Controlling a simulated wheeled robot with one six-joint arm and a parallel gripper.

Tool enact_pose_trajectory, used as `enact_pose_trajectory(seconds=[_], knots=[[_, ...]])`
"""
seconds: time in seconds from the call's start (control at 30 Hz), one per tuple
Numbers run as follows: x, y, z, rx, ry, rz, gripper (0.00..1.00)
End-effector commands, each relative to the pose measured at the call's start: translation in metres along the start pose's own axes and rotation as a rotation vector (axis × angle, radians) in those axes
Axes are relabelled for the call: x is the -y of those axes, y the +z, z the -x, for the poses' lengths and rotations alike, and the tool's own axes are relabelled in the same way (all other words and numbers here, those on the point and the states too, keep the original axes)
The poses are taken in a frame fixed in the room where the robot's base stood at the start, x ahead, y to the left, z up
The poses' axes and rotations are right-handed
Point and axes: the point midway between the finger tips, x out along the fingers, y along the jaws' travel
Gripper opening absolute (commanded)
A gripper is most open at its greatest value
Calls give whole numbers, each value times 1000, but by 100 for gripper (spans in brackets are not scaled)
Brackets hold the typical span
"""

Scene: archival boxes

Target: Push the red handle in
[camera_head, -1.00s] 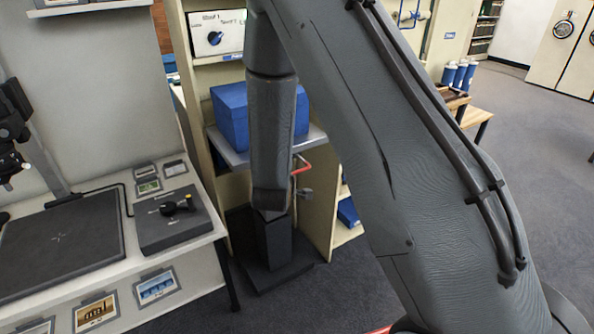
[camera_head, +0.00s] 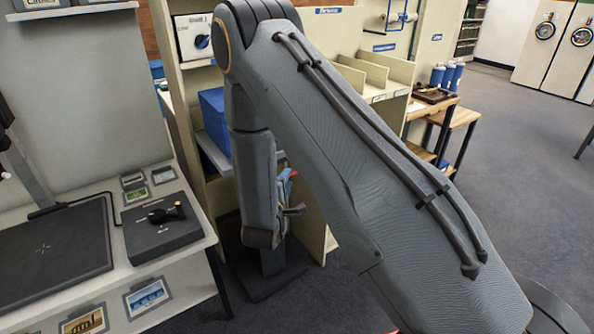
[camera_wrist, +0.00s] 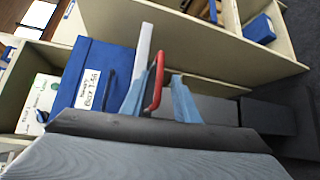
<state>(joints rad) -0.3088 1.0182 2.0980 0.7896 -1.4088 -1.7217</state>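The red handle (camera_wrist: 157,85) is a bent red bar in the wrist view, just beyond my fingertips. My gripper (camera_wrist: 160,92) is open, with one pale blue finger on each side of the handle in the picture. Gaps show between the handle and the fingers; I cannot tell whether either touches it.
A blue box (camera_head: 213,120) sits on a grey shelf plate left of my arm; the wrist view shows it labelled (camera_wrist: 90,85). Cream shelving (camera_head: 315,215) stands close around. A desk with a control box (camera_head: 160,230) is at left. Open floor lies right.

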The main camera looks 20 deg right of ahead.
Motion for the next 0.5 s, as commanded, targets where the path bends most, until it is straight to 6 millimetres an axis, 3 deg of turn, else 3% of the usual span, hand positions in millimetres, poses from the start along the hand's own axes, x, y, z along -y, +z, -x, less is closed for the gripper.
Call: enact_pose_trajectory(seconds=[0.5], knots=[[-1,2,-65,6,6,5,28]])
